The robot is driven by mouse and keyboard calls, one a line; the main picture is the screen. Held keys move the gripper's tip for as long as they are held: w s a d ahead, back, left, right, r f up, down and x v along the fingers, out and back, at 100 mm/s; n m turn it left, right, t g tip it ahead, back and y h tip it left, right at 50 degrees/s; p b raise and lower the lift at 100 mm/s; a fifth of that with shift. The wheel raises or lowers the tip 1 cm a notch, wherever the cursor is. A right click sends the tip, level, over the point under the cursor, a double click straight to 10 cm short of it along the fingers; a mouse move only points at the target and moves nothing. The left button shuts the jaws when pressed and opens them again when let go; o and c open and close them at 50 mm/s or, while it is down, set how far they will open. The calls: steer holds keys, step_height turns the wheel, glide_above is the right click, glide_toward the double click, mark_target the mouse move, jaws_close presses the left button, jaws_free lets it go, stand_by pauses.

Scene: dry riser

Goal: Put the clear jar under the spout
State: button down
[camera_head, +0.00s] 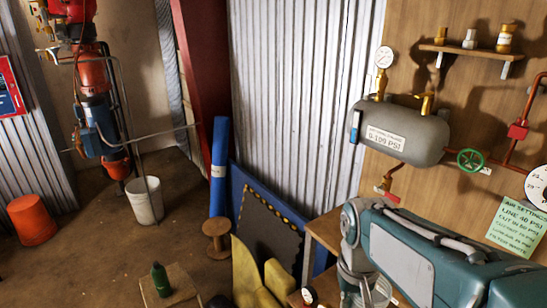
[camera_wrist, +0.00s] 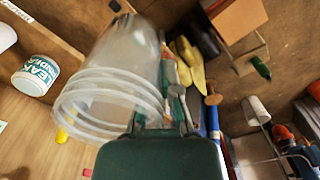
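The clear jar (camera_wrist: 112,75) fills the upper left of the wrist view, tilted, with its ringed rim toward the camera. My gripper (camera_wrist: 158,105), dark green with a grey finger, is at the jar's right side and appears shut on it; the far finger is hidden. A small tap with a red handle, likely the spout (camera_head: 386,188), hangs below the grey tank (camera_head: 405,132) on the wooden panel.
A white tub labelled as leak finder (camera_wrist: 36,74) stands on the wooden bench (camera_wrist: 35,118) beside the jar. A green wheel valve (camera_head: 470,161) and red pipe are right of the tank. A white bucket (camera_head: 146,202) is on the floor.

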steer(key=w+f, duration=0.9)
steer(key=f, duration=0.2)
steer(key=w+d+f, duration=0.1)
steer(key=w+f, duration=0.8)
steer(key=f, duration=0.3)
steer(key=shift+w+d+f, duration=0.2)
steer(key=shift+f, duration=0.1)
